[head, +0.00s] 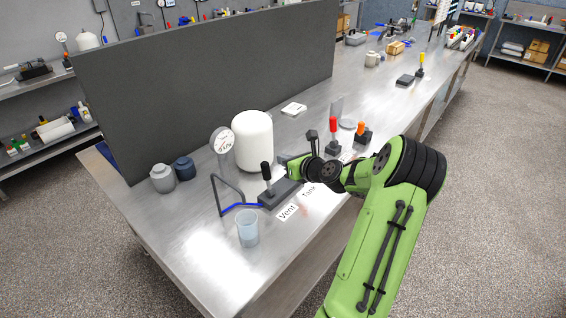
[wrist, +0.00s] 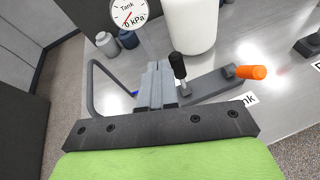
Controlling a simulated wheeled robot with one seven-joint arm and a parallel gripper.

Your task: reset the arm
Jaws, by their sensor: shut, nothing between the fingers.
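My gripper shows in the wrist view (wrist: 156,82), its two grey fingers shut together with nothing between them. In the head view my green arm reaches over the bench from the right, and its end hides part of a grey valve block (head: 280,194). A black-handled lever (head: 267,172) stands upright on this block. In the wrist view the black handle (wrist: 177,68) is just right of my fingers, and an orange handle (wrist: 250,72) leans right at the block's far end. I cannot tell from these views whether my fingers touch the block.
A white tank (head: 253,140) and a gauge (head: 222,140) reading 0 kPa stand behind. A bent tube (head: 219,195), a clear beaker (head: 248,229) and two small jars (head: 163,178) are left. Red (head: 333,125) and orange (head: 361,129) levers stand beyond my arm. A dark panel (head: 210,75) borders the bench.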

